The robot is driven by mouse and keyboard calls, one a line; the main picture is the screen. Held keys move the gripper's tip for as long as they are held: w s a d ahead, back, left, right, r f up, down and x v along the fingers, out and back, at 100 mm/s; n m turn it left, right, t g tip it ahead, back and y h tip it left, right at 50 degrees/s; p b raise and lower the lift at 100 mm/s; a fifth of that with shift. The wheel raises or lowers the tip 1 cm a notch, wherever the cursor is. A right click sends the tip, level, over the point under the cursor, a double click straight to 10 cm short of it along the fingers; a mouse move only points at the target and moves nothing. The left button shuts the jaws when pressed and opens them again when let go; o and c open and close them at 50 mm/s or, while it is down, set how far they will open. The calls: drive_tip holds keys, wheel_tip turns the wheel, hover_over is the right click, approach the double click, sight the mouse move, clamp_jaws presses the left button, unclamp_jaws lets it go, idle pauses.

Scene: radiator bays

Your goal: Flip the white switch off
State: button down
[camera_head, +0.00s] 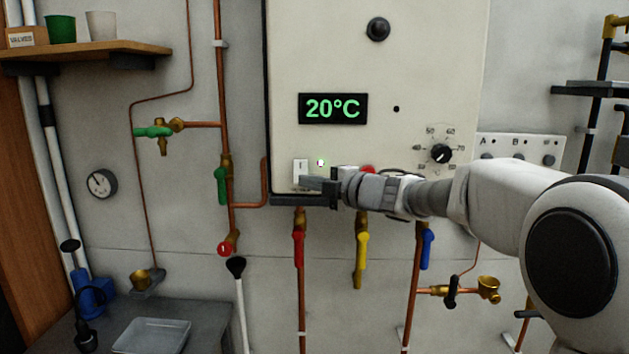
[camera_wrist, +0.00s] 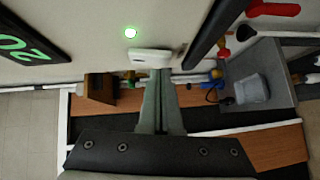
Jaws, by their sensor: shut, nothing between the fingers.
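The white switch (camera_head: 300,169) is a small upright plate low on the left of the cream boiler panel (camera_head: 330,45). It also shows in the wrist view (camera_wrist: 150,58), straight ahead of the fingertips. In the wrist view the fingers (camera_wrist: 158,75) reach the switch's edge. I cannot tell whether they touch it. The fingers hide part of the switch.
A display (camera_head: 333,108) reads 20°C above the switch. A black dial (camera_head: 441,153) is to the right. Red (camera_head: 298,248), yellow (camera_head: 362,258) and blue (camera_head: 426,248) valve handles hang below the panel. A grey bench (camera_head: 205,320) with a tray (camera_head: 151,335) stands lower left.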

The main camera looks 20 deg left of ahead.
drive_tip(key=shift+w+a+f, duration=0.1)
drive_tip(key=shift+w, duration=0.25)
drive_tip(key=shift+f, duration=0.1)
drive_tip(key=shift+w+n+y+b, duration=0.25)
drive_tip(key=shift+n+y+b, duration=0.05)
drive_tip(key=shift+b, duration=0.9)
drive_tip(key=shift+a+f, duration=0.1)
